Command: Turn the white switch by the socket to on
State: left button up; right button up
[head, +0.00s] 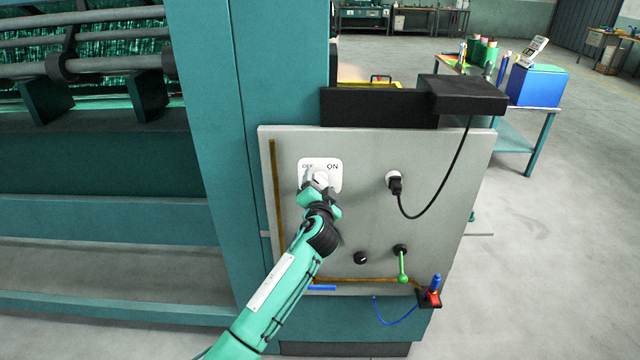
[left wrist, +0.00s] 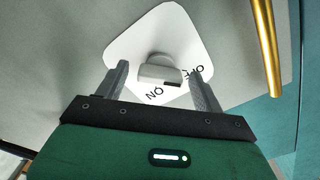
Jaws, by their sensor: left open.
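The white switch plate (head: 333,163) is on the grey panel, with OFF at its left and ON at its right. In the left wrist view the white knob (left wrist: 160,72) stands out from the plate (left wrist: 185,30), with the lettering upside down. My left gripper (head: 317,177) is in front of the plate in the head view and hides most of the knob. In the left wrist view my left gripper (left wrist: 160,85) is open, with one finger on each side of the knob and gaps between. The socket (head: 394,178) right of the switch holds a black plug (head: 396,187). My right gripper is not in view.
A black cord (head: 450,175) runs from the plug up to a black box (head: 466,94). Below are a black knob (head: 360,258) and a green-handled lever (head: 403,268). A brass-coloured strip (head: 275,190) runs down the panel's left side. A small holder (head: 430,298) sits at the lower right corner.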

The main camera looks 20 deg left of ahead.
pick_arm(q)
jog(key=shift+c, duration=0.4)
jog(key=c, duration=0.9)
jog(key=shift+m, duration=0.3)
jog(key=m+p, duration=0.1)
jog(key=m, duration=0.2)
jog(key=shift+m, duration=0.4)
jog(key=m+p, duration=0.1)
jog(key=m, duration=0.3)
jog(key=shift+p, duration=0.4)
jog(key=m+p, duration=0.2)
jog(key=m, duration=0.3)
jog(key=shift+m+p, duration=0.35)
jog(key=shift+m, duration=0.05)
jog(key=shift+m+p, duration=0.9)
jog(key=shift+m, duration=0.9)
jog(key=shift+f, duration=0.1)
